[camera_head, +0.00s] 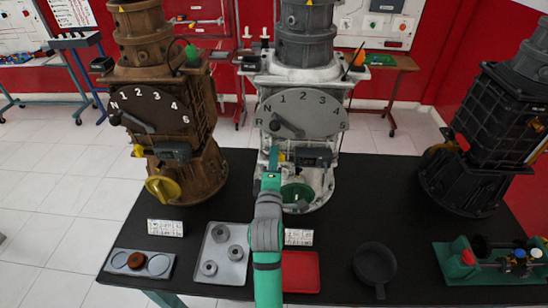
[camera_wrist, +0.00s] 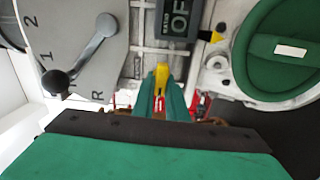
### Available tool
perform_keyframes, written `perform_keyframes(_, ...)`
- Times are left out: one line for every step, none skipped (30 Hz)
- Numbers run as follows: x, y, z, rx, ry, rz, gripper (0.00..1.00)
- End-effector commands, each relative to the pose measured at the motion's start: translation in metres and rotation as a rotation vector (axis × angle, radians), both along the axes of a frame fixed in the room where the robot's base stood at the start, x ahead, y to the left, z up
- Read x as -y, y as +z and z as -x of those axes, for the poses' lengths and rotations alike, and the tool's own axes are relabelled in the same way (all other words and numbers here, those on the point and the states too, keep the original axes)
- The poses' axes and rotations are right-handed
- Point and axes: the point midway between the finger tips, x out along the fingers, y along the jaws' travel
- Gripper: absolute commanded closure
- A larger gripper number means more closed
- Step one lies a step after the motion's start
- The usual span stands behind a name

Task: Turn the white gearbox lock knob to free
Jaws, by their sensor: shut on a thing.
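The white gearbox (camera_head: 315,70) stands in the middle of the black table. Its grey dial plate (camera_head: 310,115) carries a lever with a black knob, which lies near the R end and covers the spot between R and 1 in the wrist view (camera_wrist: 55,82). A yellow lock knob (camera_head: 281,157) sits below the dial, left of a dark display box; it also shows in the wrist view (camera_wrist: 162,75). My gripper (camera_head: 273,155) is at the knob, its green fingers (camera_wrist: 162,95) shut around it. The fingers hide part of the knob, so its exact angle is unclear.
A dark display box (camera_wrist: 175,20) with partly visible letters "OF" and a green handwheel (camera_wrist: 280,45) are close to my gripper. A brown gearbox (camera_head: 150,75) stands left, a black one (camera_head: 495,130) right. A grey tray (camera_head: 222,270) and red tray (camera_head: 301,272) lie in front.

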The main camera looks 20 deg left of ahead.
Motion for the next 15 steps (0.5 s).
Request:
perform_keyframes(0.0016,-0.0012,-0.0004,0.002,-0.003,0.016,1.0)
perform_keyframes(0.0016,-0.0013,-0.0004,0.005,-0.003,0.025,1.0)
perform_keyframes(0.0016,-0.0015,-0.0004,0.008,-0.003,0.035,1.0)
perform_keyframes(0.0015,-0.0015,-0.0003,0.01,-0.003,0.041,1.0)
perform_keyframes(0.0015,-0.0016,-0.0003,0.011,-0.003,0.046,1.0)
perform_keyframes(0.0015,-0.0017,-0.0003,0.013,-0.003,0.052,1.0)
perform_keyframes(0.0016,-0.0017,-0.0004,0.014,-0.003,0.055,1.0)
perform_keyframes(0.0016,-0.0018,-0.0004,0.015,-0.003,0.059,1.0)
perform_keyframes(0.0016,-0.0018,-0.0004,0.016,-0.003,0.062,1.0)
perform_keyframes(0.0016,-0.0019,-0.0003,0.016,-0.003,0.064,1.0)
perform_keyframes(0.0016,-0.0019,-0.0003,0.016,-0.003,0.065,1.0)
perform_keyframes(0.0016,-0.0019,-0.0003,0.017,-0.003,0.066,1.0)
perform_keyframes(0.0016,-0.0019,-0.0003,0.017,-0.003,0.066,1.0)
perform_keyframes(0.0016,-0.002,-0.0003,0.017,-0.003,0.066,1.0)
perform_keyframes(0.0016,-0.0019,-0.0003,0.017,-0.003,0.066,1.0)
